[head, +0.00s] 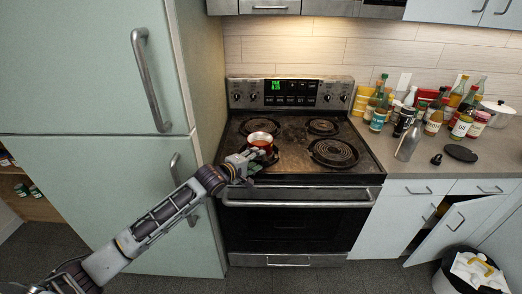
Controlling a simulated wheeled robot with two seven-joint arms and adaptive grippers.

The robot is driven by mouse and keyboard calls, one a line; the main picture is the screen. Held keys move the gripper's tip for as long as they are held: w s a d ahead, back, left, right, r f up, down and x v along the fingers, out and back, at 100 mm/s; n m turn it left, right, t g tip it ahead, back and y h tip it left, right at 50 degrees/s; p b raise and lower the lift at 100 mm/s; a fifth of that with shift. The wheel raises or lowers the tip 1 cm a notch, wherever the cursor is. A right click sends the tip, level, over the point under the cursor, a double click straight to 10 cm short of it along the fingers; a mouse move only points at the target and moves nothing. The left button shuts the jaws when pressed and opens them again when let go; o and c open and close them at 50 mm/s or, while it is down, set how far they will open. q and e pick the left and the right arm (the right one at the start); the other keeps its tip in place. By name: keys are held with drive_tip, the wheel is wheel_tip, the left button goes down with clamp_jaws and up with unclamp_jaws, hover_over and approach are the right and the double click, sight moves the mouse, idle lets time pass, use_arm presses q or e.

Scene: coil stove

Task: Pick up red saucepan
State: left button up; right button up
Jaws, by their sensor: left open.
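The red saucepan (261,140) is small, with a pale inside and a red outer wall. It stands upright on the left side of the stove top (298,165), over the left burners. My left gripper (254,158) is open, at the near left side of the saucepan. It overlaps the pan's near edge in the view, and I cannot tell whether it touches it. The pan's handle is not clearly seen, and the gripper hides part of the front left burner. My right gripper is not in view.
The fridge (90,75) stands left of the stove. Right of the stove, the counter (425,165) holds several bottles (433,120), a grey bottle (408,140) and a black lid (461,153). A lower cabinet door (455,228) is open, near a bin (470,272).

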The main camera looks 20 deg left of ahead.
use_arm(q)
drive_tip(key=shift+x, duration=0.85)
drive_tip(key=shift+w, duration=0.15)
drive_tip(key=shift+a+f+p+x, duration=0.1)
drive_tip(key=shift+p+x, duration=0.05)
drive_tip(key=shift+x, duration=1.1)
drive_tip(key=shift+a+f+p+x, duration=0.15)
drive_tip(key=shift+x, duration=1.05)
clamp_jaws()
drive_tip(key=shift+r, duration=0.1)
